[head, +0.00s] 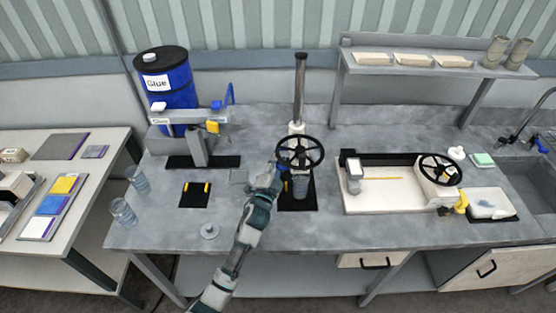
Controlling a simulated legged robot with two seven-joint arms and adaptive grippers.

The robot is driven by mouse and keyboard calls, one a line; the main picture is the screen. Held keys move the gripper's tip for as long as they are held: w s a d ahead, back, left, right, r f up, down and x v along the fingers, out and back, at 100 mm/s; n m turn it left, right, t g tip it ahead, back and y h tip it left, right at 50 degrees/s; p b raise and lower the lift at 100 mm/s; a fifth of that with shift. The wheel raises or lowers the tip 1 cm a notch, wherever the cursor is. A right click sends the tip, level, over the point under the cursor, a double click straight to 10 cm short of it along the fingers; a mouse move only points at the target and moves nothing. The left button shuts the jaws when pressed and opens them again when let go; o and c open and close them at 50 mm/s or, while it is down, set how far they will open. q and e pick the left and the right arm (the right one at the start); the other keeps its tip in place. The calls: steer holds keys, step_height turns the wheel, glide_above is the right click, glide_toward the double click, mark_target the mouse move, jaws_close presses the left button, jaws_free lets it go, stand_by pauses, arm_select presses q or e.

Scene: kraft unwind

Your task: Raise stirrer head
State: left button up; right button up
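The stirrer stands at the middle of the bench, with a tall grey column (299,85) and a black handwheel (314,162) in front of it. A clear beaker (300,187) sits under the wheel on a black base mat (298,206). The stirrer head itself is mostly hidden behind the wheel. My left gripper (281,172) is at the lower left edge of the wheel, close beside the beaker. Whether it touches the wheel, and whether its fingers are open or shut, is too small to tell. My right gripper is not in view.
A blue glue drum (180,83) with a tap stands at the back left. Two glasses (137,180) stand near the left bench edge. A white tray machine (395,190) with another handwheel is at right, below a shelf (430,66).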

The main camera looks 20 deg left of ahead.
arm_select(q)
steer(key=shift+w, duration=0.15)
steer(key=shift+a, duration=0.1)
jaws_close()
step_height(320, 180, up, 14)
steer(key=p, duration=1.2)
steer(key=shift+r, duration=0.2)
steer(key=shift+c, duration=0.3)
jaws_free()
steer(key=shift+o, duration=0.3)
steer(key=shift+f, duration=0.1)
